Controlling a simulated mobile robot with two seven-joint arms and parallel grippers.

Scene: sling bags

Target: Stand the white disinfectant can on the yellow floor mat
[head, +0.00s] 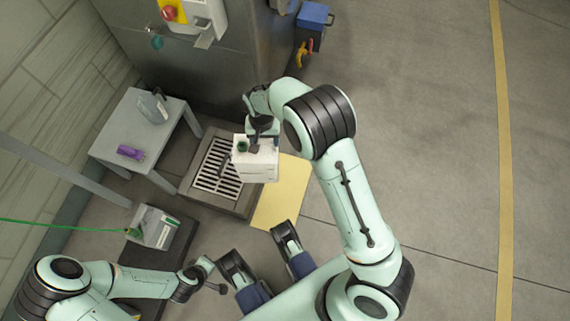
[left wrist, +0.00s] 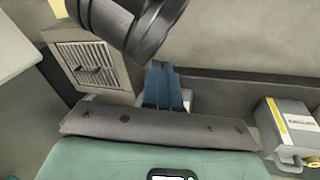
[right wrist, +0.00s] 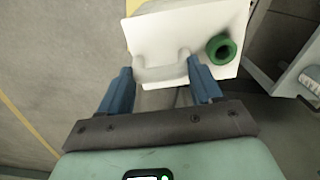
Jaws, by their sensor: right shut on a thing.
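The white can (head: 257,166) with a green cap (head: 243,146) hangs in my right gripper (head: 262,135). In the right wrist view the fingers (right wrist: 163,88) are at the can's moulded handle, and the can (right wrist: 160,38) shows with its green cap (right wrist: 221,49) at the right. The can is raised above the floor, over the grate's right side near the mat's edge. The yellow floor mat (head: 282,200) lies flat and bare, partly covered from view by the can and arm. My left gripper (left wrist: 165,82) has its blue fingers together, with nothing seen between them.
A floor grate (head: 217,168) borders the mat on the left. A small grey table (head: 112,140) holds a grey jug (head: 153,106) and a purple item (head: 130,153). A grey box (head: 155,228) stands at lower left. A blue-topped bin (head: 314,18) stands behind. Floor to the right is clear.

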